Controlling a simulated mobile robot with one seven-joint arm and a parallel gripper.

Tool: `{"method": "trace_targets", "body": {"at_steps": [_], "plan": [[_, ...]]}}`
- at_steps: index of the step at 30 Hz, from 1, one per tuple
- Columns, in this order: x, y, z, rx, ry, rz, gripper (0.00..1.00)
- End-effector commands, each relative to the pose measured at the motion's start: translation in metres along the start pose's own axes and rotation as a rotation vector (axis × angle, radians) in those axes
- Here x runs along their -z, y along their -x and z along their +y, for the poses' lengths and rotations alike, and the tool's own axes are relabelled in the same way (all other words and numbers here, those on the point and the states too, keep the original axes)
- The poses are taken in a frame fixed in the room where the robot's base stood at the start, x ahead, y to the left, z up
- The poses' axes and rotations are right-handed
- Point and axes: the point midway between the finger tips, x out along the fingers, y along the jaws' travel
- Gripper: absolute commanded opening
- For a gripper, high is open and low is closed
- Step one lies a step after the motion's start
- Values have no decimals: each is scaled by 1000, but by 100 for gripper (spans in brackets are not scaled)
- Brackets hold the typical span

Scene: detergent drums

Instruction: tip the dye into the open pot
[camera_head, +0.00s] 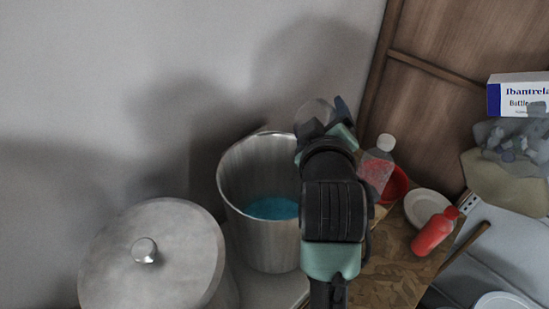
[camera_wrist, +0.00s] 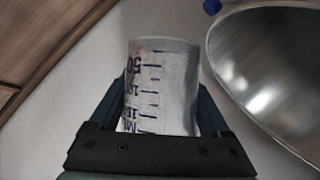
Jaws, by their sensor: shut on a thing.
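The open steel pot (camera_head: 262,243) stands left of my arm in the head view, with blue liquid (camera_head: 271,208) inside. Its shiny interior also shows at the right of the wrist view (camera_wrist: 275,65). My gripper (camera_head: 325,122) is above the pot's right rim, shut on a clear measuring beaker (camera_head: 313,112). In the wrist view the beaker (camera_wrist: 160,85) sits between both fingers, its dark scale marks turned sideways, and it looks tilted. I see no coloured dye in it. My arm hides part of the pot's right side.
A lidded steel pot (camera_head: 150,262) stands at the left. A wall rises behind.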

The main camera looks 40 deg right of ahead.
Motion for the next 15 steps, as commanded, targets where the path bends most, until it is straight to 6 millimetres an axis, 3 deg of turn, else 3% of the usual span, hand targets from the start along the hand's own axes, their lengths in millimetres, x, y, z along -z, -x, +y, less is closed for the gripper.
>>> {"method": "trace_targets", "body": {"at_steps": [15], "plan": [[-36, -19, 12, 242, -524, -37, 22]]}}
